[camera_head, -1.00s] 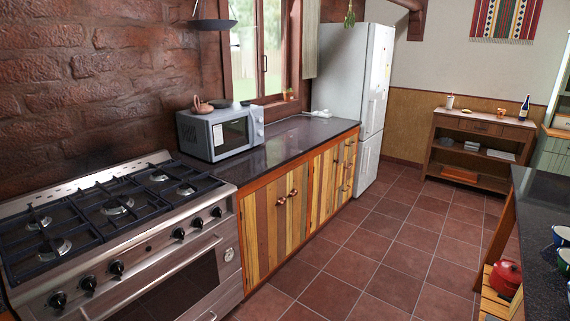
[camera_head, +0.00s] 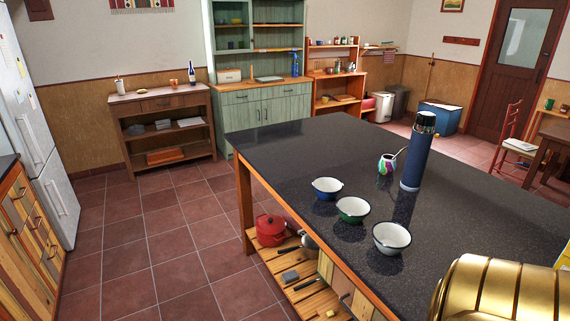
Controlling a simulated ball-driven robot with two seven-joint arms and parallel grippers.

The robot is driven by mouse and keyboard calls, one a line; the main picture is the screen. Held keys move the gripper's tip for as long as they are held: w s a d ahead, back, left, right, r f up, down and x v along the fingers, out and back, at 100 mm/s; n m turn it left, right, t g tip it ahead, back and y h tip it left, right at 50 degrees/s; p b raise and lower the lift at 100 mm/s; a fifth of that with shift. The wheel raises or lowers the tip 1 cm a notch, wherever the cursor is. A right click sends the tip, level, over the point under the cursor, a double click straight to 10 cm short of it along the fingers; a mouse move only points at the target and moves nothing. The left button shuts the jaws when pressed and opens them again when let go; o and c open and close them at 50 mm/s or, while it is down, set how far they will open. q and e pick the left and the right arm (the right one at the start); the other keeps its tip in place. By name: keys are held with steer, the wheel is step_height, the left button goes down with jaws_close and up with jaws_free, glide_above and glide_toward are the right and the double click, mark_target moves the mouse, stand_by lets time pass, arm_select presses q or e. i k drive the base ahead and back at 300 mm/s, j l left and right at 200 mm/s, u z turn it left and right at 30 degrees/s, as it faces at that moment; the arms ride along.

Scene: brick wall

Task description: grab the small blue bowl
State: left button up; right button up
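The small blue bowl (camera_head: 327,188) stands upright on the dark top of the kitchen island (camera_head: 290,150), near its left edge. It has a pale inside and a dark rim. A green bowl (camera_head: 352,209) and a white bowl with a dark rim (camera_head: 391,238) stand in a row with it, nearer to me. Neither of my grippers shows in the head view.
A tall dark blue bottle (camera_head: 418,152) and a colourful cup (camera_head: 387,164) stand behind the bowls. A large golden ribbed object (camera_head: 503,290) fills the lower right. A red pot (camera_head: 270,229) sits on the island's lower shelf. The tiled floor (camera_head: 165,235) left of the island is clear.

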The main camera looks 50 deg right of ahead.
mark_target(327, 188)
steer(key=i, duration=2.25)
steer(key=z, duration=0.5)
steer(key=i+j+z, duration=0.1)
steer(key=z, duration=0.4)
steer(key=i+j+z, duration=0.1)
steer(key=z, duration=0.4)
steer(key=j+z, duration=0.1)
steer(key=z, duration=0.35)
steer(key=j+z, duration=0.1)
steer(key=z, duration=0.4)
